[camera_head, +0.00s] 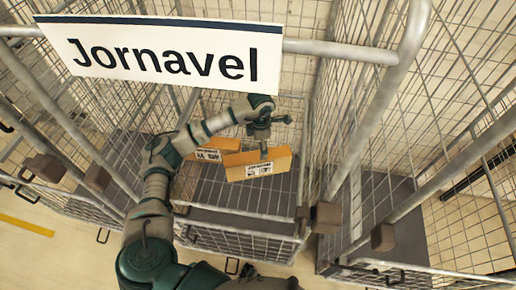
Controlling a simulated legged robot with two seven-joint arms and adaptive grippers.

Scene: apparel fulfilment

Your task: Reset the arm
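My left arm reaches up from the bottom left into a wire roll cage. Its gripper (264,148) points down over an orange-brown package (258,165) with a white label. One finger overlaps the package in the picture; I cannot tell whether it touches it or whether the fingers are open or shut. A second similar package (213,150) lies just left and behind, partly hidden by the arm. My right gripper is not in view.
A white "Jornavel" sign (165,52) hangs on the cage's grey top rail (335,50). Wire walls surround the arm, and the dark cage floor (250,195) is bare in front of the packages. Another cage (400,235) stands at the right.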

